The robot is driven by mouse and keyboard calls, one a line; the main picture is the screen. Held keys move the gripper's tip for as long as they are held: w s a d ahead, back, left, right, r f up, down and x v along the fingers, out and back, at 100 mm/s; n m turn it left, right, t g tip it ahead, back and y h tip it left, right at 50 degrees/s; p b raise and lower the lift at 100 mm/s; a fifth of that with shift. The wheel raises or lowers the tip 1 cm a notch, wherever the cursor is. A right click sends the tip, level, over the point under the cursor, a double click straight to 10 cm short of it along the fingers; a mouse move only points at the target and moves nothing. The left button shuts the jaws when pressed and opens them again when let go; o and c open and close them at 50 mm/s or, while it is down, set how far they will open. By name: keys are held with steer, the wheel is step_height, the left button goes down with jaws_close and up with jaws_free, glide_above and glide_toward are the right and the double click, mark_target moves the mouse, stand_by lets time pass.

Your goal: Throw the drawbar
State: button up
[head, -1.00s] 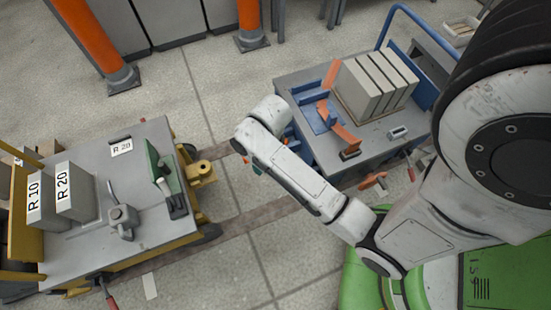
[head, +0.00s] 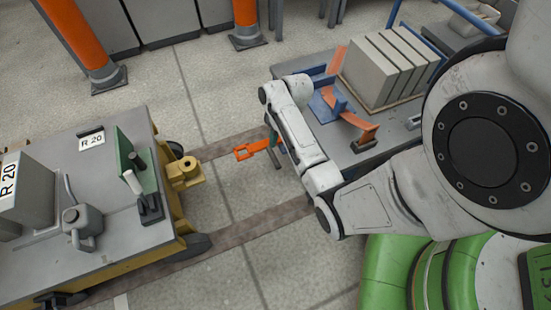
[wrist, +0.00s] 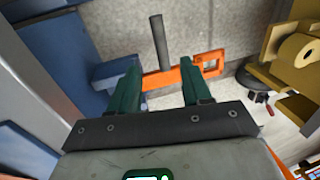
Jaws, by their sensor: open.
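The orange drawbar (head: 258,148) reaches out over the floor from the blue cart toward the yellow cart, with a looped end. A grey handle (head: 275,159) sticks out from it. In the wrist view the drawbar (wrist: 211,61) lies across, just beyond my gripper (wrist: 162,76), and the grey handle (wrist: 159,36) points away between the two green fingers. My gripper is open, with nothing held. In the head view my arm hides most of the gripper. The yellow hitch (head: 184,171) on the left cart stands apart from the drawbar's loop; it also shows in the wrist view (wrist: 293,52).
The grey-topped left cart (head: 120,235) carries a block, a can and a green panel. The blue cart (head: 378,150) at right carries upright grey slabs and orange and blue fittings. Orange posts (head: 245,22) stand behind. Floor between the carts is clear.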

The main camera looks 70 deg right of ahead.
mark_target(275, 158)
steer(key=f+b, duration=0.1)
steer(key=f, duration=0.2)
steer(key=w+a+f+b, duration=0.1)
steer(key=f+b, duration=0.1)
steer(key=f, duration=0.1)
steer(key=f+b, duration=0.2)
steer(key=f, duration=0.1)
steer(key=shift+w+a+f, duration=0.15)
steer(key=shift+w+f, duration=0.05)
steer(key=shift+f, duration=0.1)
steer(key=shift+c, duration=0.2)
jaws_close()
